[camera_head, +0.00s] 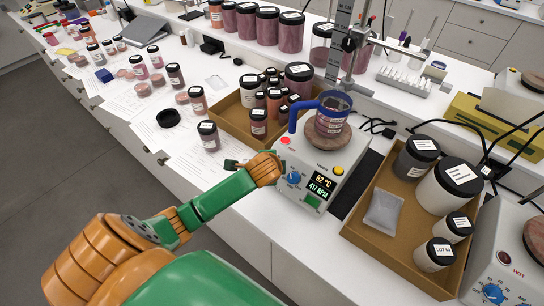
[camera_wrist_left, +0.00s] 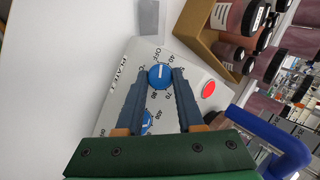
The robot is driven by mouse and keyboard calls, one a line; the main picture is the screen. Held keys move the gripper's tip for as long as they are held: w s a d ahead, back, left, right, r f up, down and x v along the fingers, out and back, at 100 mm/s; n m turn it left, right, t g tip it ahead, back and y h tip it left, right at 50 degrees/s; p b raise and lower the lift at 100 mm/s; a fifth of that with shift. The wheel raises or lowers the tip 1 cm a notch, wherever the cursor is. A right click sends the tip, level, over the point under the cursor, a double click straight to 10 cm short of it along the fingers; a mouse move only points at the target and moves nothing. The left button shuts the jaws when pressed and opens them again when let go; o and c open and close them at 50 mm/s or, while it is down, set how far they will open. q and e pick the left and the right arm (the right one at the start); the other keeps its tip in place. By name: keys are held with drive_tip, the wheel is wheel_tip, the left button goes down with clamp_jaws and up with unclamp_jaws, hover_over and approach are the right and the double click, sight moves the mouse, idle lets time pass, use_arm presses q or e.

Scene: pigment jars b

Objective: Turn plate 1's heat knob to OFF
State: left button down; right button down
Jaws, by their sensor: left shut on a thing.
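My left gripper (camera_wrist_left: 160,84) is shut on this knob, one finger on each side. In the head view my left arm reaches the plate's left front. My right gripper is not in view.
A jar with a blue handled holder (camera_head: 333,112) stands on the plate's round top. A second blue knob (camera_wrist_left: 147,122) sits near the fingers, and a red button (camera_wrist_left: 208,89) is to the right. Cardboard boxes of jars flank the plate; the right box (camera_head: 363,238) is close.

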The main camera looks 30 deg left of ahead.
use_arm(q)
drive_tip(key=shift+a+n+g+h, duration=0.1)
drive_tip(key=shift+n+g+h, duration=0.35)
drive_tip(key=shift+n, duration=0.85)
drive_tip(key=c, duration=0.5)
unclamp_jaws()
drive_tip(key=shift+s+r, duration=0.15)
drive_tip(key=shift+r, duration=0.2)
drive_tip(key=v, duration=0.6)
drive_tip(key=shift+s+r, duration=0.1)
